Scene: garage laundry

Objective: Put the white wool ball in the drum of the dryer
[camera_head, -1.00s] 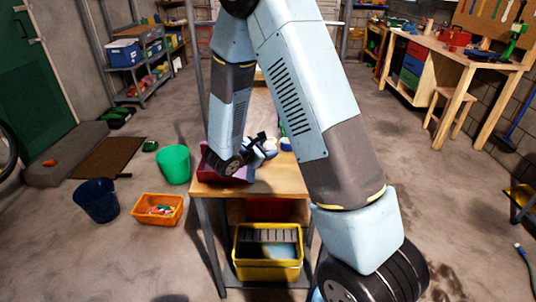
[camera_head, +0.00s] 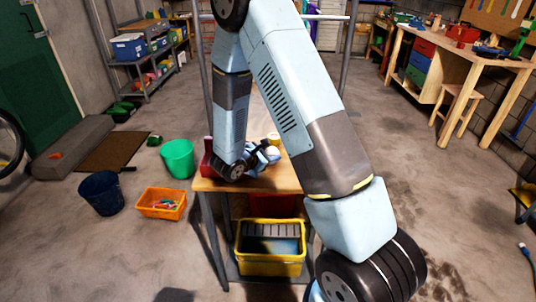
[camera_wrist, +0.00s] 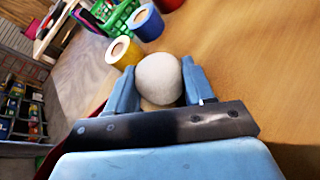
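The white wool ball (camera_wrist: 160,79) sits between the two blue fingers of my gripper (camera_wrist: 161,86) in the wrist view. Both fingers meet its sides, so my gripper looks shut on it. In the head view my gripper (camera_head: 262,155) is low over the wooden table (camera_head: 280,183), and the ball is hard to make out there. I cannot tell how far the ball is above the tabletop. I see no dryer or drum in either view.
A yellow tape roll (camera_wrist: 122,52), a blue one (camera_wrist: 146,22) and a green basket (camera_wrist: 117,14) stand beyond the ball. A yellow bin (camera_head: 270,265) is under the table. A green bucket (camera_head: 178,159), navy bucket (camera_head: 102,193) and orange basket (camera_head: 161,203) stand left. Floor is open at right.

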